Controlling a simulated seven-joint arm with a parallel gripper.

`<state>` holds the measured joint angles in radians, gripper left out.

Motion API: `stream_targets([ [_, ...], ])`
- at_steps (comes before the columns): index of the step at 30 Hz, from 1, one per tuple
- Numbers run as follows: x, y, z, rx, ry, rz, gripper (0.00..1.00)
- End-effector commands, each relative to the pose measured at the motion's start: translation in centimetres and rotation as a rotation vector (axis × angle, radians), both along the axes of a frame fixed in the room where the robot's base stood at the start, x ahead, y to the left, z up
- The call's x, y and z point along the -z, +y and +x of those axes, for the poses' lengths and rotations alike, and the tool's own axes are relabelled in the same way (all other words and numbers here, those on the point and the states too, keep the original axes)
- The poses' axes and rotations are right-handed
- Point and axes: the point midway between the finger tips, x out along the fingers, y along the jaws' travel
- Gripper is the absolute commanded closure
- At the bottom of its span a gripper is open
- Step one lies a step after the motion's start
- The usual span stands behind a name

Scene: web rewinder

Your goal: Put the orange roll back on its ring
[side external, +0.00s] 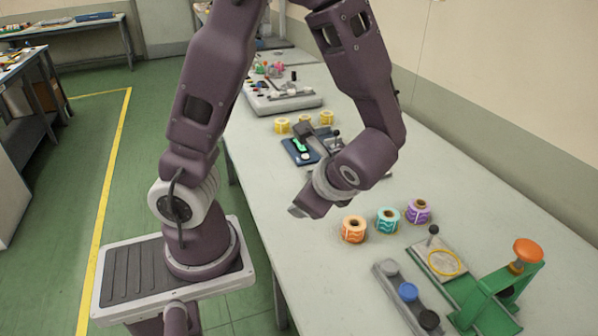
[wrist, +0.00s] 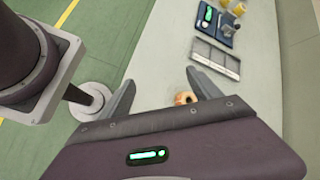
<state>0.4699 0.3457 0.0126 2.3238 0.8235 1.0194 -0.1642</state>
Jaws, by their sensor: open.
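The orange roll (side external: 354,229) stands upright on the pale table, at the left end of a row with a teal roll (side external: 388,220) and a purple roll (side external: 419,211). My gripper (side external: 300,211) is in the air to the left of the orange roll, apart from it. In the wrist view my gripper (wrist: 159,77) is open and empty. The orange roll (wrist: 185,98) shows there beside the inner side of the right finger, partly cut off by the gripper body.
A green stand with an orange knob (side external: 528,251) is at the front right. A grey strip with several round caps (side external: 408,292) lies near it. Several yellow rolls (side external: 282,126) and a blue tray (side external: 298,152) are farther back. The table left of the orange roll is clear.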

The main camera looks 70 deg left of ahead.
Motion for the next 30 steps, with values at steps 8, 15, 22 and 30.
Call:
stream_targets([
  [8, -8.5, -4.5, -5.6, -0.585, -0.519, -0.658, 0.27],
  [15, -12.3, -7.1, -6.5, -0.704, -0.755, -0.921, 0.27],
  [22, -12.4, -7.3, -6.5, -0.707, -0.761, -0.932, 0.27],
  [30, -12.4, -7.3, -6.5, -0.706, -0.761, -0.931, 0.27],
])
